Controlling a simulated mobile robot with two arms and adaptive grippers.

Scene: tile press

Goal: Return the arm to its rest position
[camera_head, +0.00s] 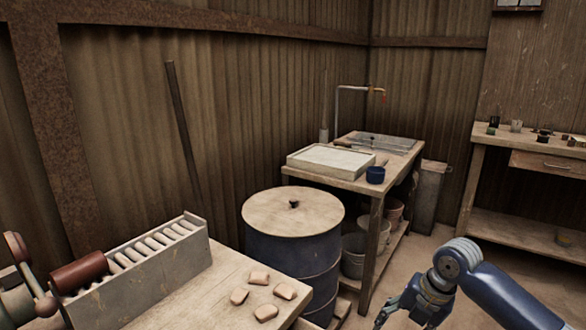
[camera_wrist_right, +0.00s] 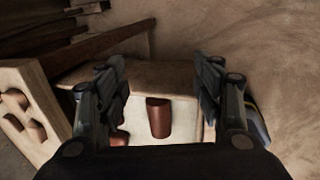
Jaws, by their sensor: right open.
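My right arm (camera_head: 505,298) comes in from the lower right in the head view, bent at a joint. Its gripper (camera_head: 404,318) hangs low over the floor, to the right of the blue drum, apart from the tables. In the right wrist view the two fingers of this gripper (camera_wrist_right: 161,82) stand wide apart with nothing between them touching. Below and beyond them a reddish-brown piece (camera_wrist_right: 159,118) sits on a pale surface. My left gripper is not in view.
Behind are a sink table (camera_head: 352,185) and a right-hand desk (camera_head: 478,150). Floor between is open.

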